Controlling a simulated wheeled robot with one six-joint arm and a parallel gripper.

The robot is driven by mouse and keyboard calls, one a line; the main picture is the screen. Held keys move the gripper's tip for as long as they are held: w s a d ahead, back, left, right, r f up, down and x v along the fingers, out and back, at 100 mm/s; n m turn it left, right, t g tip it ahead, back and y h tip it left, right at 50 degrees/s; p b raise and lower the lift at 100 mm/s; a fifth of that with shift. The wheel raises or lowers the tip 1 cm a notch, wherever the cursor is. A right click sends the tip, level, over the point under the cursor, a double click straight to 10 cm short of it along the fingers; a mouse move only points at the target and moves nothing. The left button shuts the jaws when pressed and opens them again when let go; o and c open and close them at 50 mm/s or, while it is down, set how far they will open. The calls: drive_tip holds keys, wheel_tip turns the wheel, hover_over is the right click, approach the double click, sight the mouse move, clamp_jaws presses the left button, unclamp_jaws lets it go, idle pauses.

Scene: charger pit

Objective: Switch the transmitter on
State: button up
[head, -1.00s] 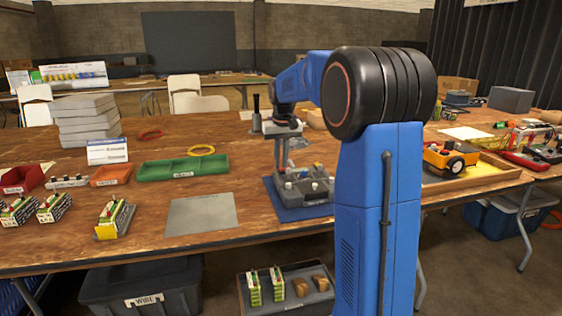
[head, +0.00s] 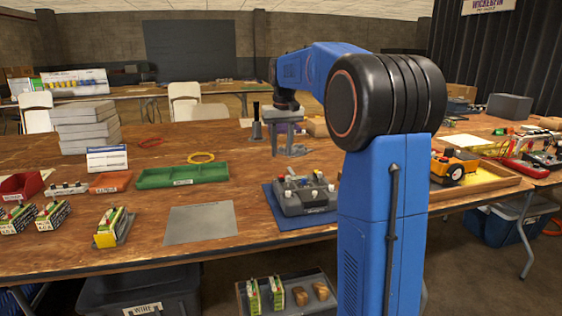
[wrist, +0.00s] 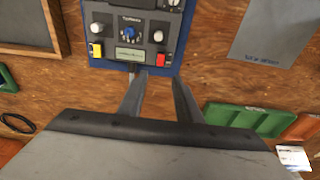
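The transmitter (head: 308,199) is a dark grey box with knobs, lying on a blue mat (head: 288,217) near the front edge of the table. In the wrist view the transmitter (wrist: 143,38) shows white knobs, a blue dial, a small greenish display, a yellow control (wrist: 97,50) at left and a red control (wrist: 160,59) at right. I cannot tell whether the display is lit. My gripper (wrist: 160,77) is open and empty, its fingers apart, with the tips near the transmitter's edge in the wrist view. In the head view my gripper (head: 288,152) hangs behind the transmitter.
A green tray (head: 183,175) and a grey plate (head: 201,220) lie to the left. A yellow wheeled car (head: 455,166) stands in a wooden tray at right. A dark upright object (head: 256,124) stands behind.

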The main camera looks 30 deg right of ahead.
wheel_tip(320, 180, up, 9)
drive_tip(key=s, duration=0.1)
drive_tip(key=shift+a, duration=0.15)
drive_tip(key=shift+s, duration=0.1)
idle(0.4)
drive_tip(key=s+a+f+n+t, duration=0.1)
drive_tip(key=s+a+f, duration=0.2)
drive_tip(key=s+a, duration=0.45)
drive_tip(key=s+a+f+n, duration=0.1)
drive_tip(key=s+a+f, duration=0.3)
drive_tip(key=s, duration=0.7)
drive_tip(key=s+a+f+t, duration=0.1)
drive_tip(key=s+a+f, duration=0.2)
drive_tip(key=s+f, duration=0.6)
drive_tip(key=s+a+f+n+t, duration=0.1)
drive_tip(key=s+a+f, duration=0.2)
drive_tip(key=s+f, duration=0.6)
drive_tip(key=shift+s+a, duration=0.2)
drive_tip(key=shift+s, duration=0.4)
drive_tip(key=shift+d, duration=0.1)
